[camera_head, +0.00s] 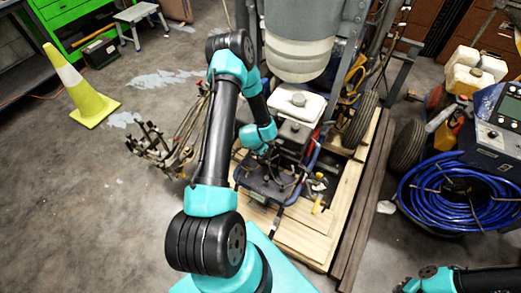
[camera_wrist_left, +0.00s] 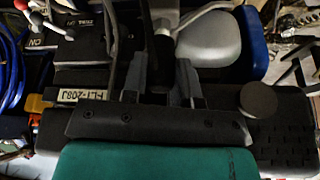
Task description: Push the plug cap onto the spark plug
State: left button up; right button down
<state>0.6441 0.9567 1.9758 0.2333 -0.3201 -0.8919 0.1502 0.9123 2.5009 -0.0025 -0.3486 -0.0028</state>
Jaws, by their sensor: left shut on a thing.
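My left gripper (camera_head: 272,153) reaches down to the engine below the white tank in the head view. In the left wrist view its two grey fingers (camera_wrist_left: 157,85) are closed on a dark piece, seemingly the plug cap (camera_wrist_left: 160,72), with a black lead running up from it. The cap's lower end is hidden by the gripper body. The spark plug cannot be made out in either view, so I cannot tell whether the cap touches it. Of my right arm only a part shows at the bottom right of the head view; its gripper is out of view.
The engine's white tank (camera_head: 295,103) stands close behind the gripper. A blue tube frame (camera_head: 262,200) surrounds the engine on a wooden pallet (camera_head: 310,240). A wheel (camera_head: 360,118) stands right of it. A grey rounded part (camera_wrist_left: 210,42) and a round dark knob (camera_wrist_left: 258,100) sit near the fingers.

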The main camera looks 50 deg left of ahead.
pick_arm(q)
jog(key=o, duration=1.3)
jog(key=shift+o, duration=0.2)
jog(key=v, duration=0.7)
dwell(0.9)
jog(key=s+d+g+h, duration=0.1)
jog(key=s+d, duration=0.1)
jog(key=d, duration=0.7)
jog(key=s+d+r+g+h, duration=0.1)
jog(key=s+d, duration=0.1)
jog(key=d, duration=0.8)
jog(key=s+d+r+n+g+h, duration=0.1)
jog(key=s+d+h, duration=0.1)
jog(key=d, duration=0.7)
jog(key=shift+s+d, duration=0.3)
jog(key=shift+s, duration=0.1)
jog(key=shift+r, duration=0.15)
